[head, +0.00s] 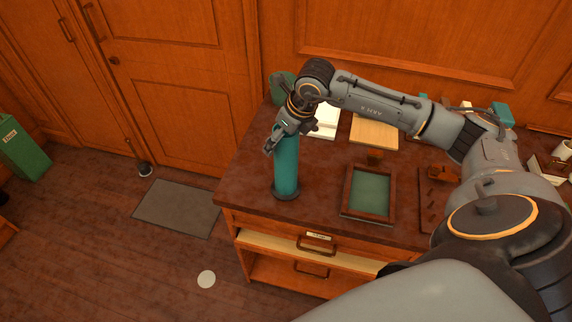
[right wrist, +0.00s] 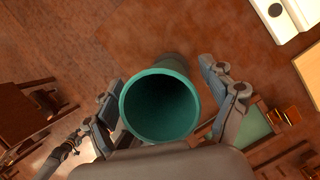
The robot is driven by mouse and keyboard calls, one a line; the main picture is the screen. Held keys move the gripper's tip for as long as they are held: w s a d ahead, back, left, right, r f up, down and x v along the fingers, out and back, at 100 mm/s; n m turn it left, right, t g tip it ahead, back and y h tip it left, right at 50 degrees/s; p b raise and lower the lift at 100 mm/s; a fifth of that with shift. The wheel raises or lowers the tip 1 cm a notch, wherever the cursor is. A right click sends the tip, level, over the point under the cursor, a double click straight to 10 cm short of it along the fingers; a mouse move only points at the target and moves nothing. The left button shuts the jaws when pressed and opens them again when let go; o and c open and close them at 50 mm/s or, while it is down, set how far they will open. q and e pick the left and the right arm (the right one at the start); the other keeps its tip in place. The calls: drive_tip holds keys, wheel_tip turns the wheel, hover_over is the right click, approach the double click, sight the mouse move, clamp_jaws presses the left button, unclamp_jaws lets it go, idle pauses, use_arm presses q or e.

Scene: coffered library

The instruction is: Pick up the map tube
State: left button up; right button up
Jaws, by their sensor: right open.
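The map tube (head: 286,170) is a teal cylinder standing upright near the front left corner of the desk, on a dark round base. In the right wrist view its open, hollow top (right wrist: 160,105) faces the camera. My right gripper (head: 272,145) is at the tube's upper end, hiding part of it in the head view. In the right wrist view the fingers of my right gripper (right wrist: 165,95) are apart on either side of the tube, with a gap visible at the right.
On the dark desk (head: 325,215) are a green-lined tray (head: 369,193), a wooden board (head: 374,131) and white paper (head: 325,122). A partly open drawer (head: 290,250) juts out below the desktop. A green bin (head: 22,150) stands at the far left. The floor left of the desk is mostly clear.

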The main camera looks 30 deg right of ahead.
drive_tip(key=shift+w+f, duration=0.1)
drive_tip(key=shift+f, duration=0.15)
clamp_jaws()
drive_tip(key=shift+r, duration=0.1)
